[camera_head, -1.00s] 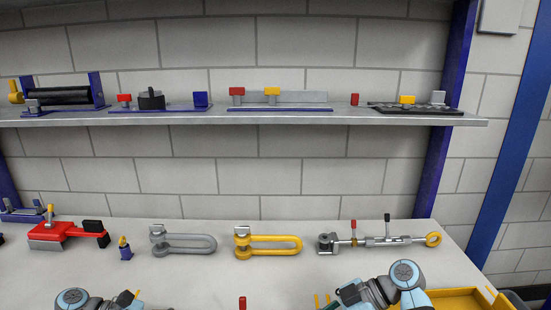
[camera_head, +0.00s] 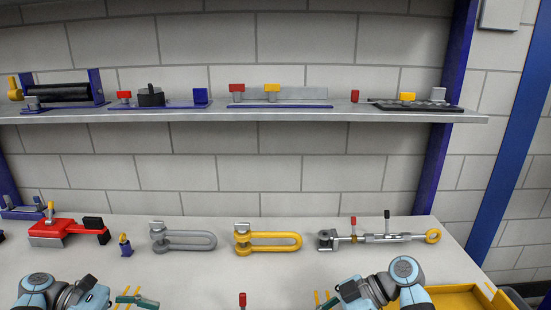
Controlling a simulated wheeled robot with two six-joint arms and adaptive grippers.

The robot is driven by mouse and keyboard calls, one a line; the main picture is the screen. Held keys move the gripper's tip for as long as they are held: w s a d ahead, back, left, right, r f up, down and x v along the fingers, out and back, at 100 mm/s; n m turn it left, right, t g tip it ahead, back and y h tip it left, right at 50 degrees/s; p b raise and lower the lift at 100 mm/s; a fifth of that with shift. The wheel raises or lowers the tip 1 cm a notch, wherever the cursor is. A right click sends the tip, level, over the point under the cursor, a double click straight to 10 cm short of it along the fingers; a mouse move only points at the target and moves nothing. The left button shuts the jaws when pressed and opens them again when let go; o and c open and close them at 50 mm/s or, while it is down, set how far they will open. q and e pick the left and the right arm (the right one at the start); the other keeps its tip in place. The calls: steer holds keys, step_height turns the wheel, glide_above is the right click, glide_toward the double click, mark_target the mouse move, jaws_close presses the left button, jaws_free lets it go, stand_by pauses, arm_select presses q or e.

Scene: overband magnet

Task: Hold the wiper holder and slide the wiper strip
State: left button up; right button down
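I cannot tell for sure which parts are the wiper holder and wiper strip. A long grey strip (camera_head: 300,96) stands on a blue base (camera_head: 280,106) on the shelf, with a red knob (camera_head: 237,88) and a yellow knob (camera_head: 272,88). A red tool (camera_head: 50,229) with a grey front edge and black handle lies at the table's left. My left gripper (camera_head: 132,297) is at the bottom left, its yellow-marked fingers apart, with nothing visible between them. My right gripper (camera_head: 322,299) is at the bottom, right of centre, partly cut off, its fingers also apart. Neither touches these parts.
A grey shackle (camera_head: 190,240), a yellow shackle (camera_head: 275,241) and a turnbuckle (camera_head: 375,238) lie across the table (camera_head: 210,275). A red knob (camera_head: 242,300) shows at the bottom edge. A yellow tray (camera_head: 455,298) is at the lower right. The shelf (camera_head: 280,117) overhangs behind.

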steer(key=c, duration=1.6)
jaws_free()
arm_select(q)
step_height(320, 180, up, 8)
steer(key=shift+f, duration=0.25)
arm_select(e)
steer(key=s+v, duration=0.1)
steer(key=v, duration=1.1)
arm_select(q)
step_height(320, 180, up, 7)
steer(key=p, duration=0.7)
arm_select(e)
step_height(320, 180, up, 8)
steer(key=shift+w, duration=0.5)
arm_select(q)
steer(key=shift+f, duration=0.1)
